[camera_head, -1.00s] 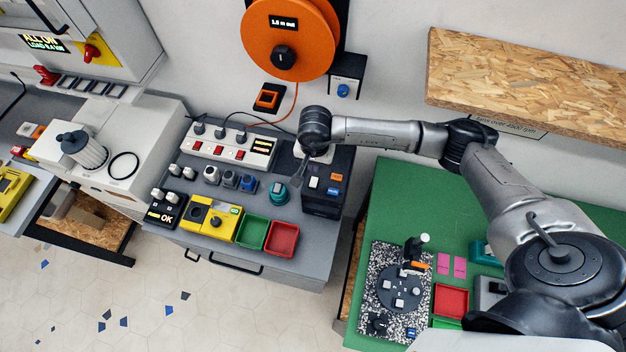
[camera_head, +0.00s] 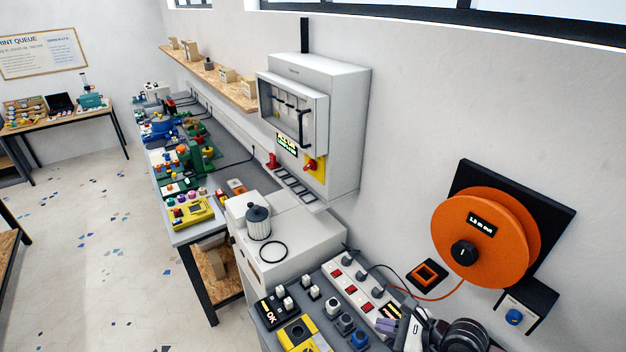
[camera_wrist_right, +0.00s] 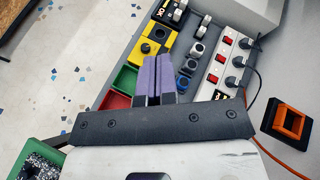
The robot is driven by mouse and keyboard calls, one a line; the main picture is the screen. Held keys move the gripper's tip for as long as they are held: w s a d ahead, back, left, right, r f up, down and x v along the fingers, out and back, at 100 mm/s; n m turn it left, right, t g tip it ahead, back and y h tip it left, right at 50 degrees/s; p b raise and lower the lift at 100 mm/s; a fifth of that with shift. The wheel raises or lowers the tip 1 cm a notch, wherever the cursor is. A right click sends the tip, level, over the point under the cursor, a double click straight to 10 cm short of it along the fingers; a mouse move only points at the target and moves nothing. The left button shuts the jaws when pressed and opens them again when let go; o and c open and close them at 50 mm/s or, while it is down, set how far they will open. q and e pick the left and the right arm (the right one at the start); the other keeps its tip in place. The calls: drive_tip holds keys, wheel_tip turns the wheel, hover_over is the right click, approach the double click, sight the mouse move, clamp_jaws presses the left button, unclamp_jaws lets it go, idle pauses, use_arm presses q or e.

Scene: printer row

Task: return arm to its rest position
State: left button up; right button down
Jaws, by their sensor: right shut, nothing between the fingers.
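My right arm shows at the bottom right of the head view, with its gripper (camera_head: 388,327) low over the grey bench beside the power strip (camera_head: 362,292). In the right wrist view the two purple fingers of the gripper (camera_wrist_right: 159,78) lie together, shut with nothing between them. They are above the bench, near the yellow box (camera_wrist_right: 152,47) and the green tray (camera_wrist_right: 125,78). The red tray (camera_wrist_right: 116,100) is partly hidden behind the gripper body. My left gripper does not show.
An orange reel (camera_head: 485,240) hangs on the wall at the right. A white machine (camera_head: 290,238) with a grey canister (camera_head: 258,222) stands left of the bench. A grey wall cabinet (camera_head: 330,120) is above. Open floor (camera_head: 105,265) lies to the left.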

wheel_tip(320, 180, up, 17)
drive_tip(key=w+m+t+y, duration=0.3)
drive_tip(key=m+t, duration=0.7)
drive_tip(key=m, duration=0.3)
drive_tip(key=d+r+m+t+h, duration=0.35)
drive_tip(key=m+h, duration=0.45)
drive_tip(key=m, duration=0.4)
drive_tip(key=d+r+m+t+h, duration=0.25)
drive_tip(key=d+m+h, duration=0.25)
drive_tip(key=m+h, duration=0.45)
drive_tip(key=s+f+m+g+y+p, duration=0.1)
drive_tip(key=s+f+m+g+p, duration=0.1)
drive_tip(key=s+f+m+g, duration=1)
drive_tip(key=s+a+f+m+g+y+p, duration=0.1)
drive_tip(key=s+f+g+p, duration=0.1)
drive_tip(key=s+f, duration=0.6)
drive_tip(key=s+a+f+m+g+y+p, duration=0.1)
drive_tip(key=s+a+f+g+y+p, duration=0.1)
drive_tip(key=s+f+g, duration=0.3)
drive_tip(key=s+f, duration=0.4)
drive_tip(key=s, duration=0.6)
drive_tip(key=shift+s+f, duration=0.2)
drive_tip(key=shift+f, duration=0.05)
